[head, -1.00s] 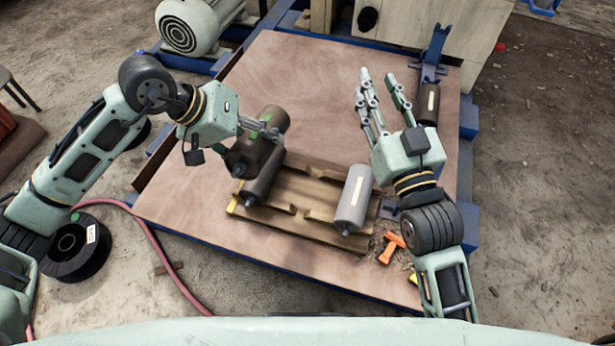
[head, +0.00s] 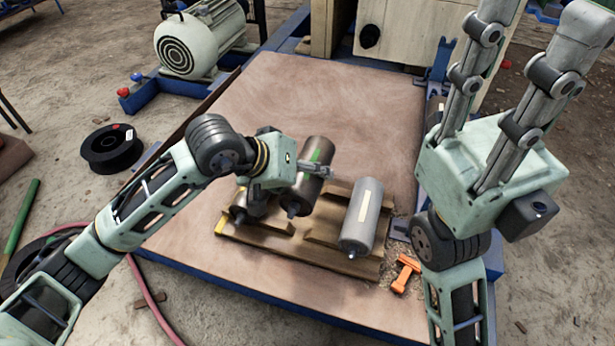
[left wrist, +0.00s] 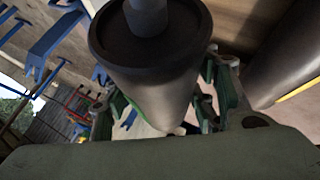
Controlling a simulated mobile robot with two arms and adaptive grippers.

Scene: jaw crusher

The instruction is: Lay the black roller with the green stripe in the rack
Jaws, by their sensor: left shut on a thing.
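My left gripper (head: 318,172) is shut on the black roller with the green stripe (head: 317,152). The roller is over the wooden rack (head: 315,258), between two other rollers; I cannot tell whether it touches the wood. In the left wrist view the held roller (left wrist: 150,65) fills the middle, between the fingers, with a sliver of green showing. A dark roller (head: 238,208) lies in the rack's left part, partly hidden by my left gripper. A grey roller with a pale stripe (head: 362,212) lies at the rack's right. My right gripper (head: 535,70) is open and empty, fingertips cut off above.
An orange tool (head: 405,272) lies right of the rack among shavings. The board (head: 300,90) behind the rack is clear. A grey motor (head: 200,45) and a wooden housing (head: 400,32) stand behind. A black spool (head: 110,148) and a red hose (head: 145,290) are at left.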

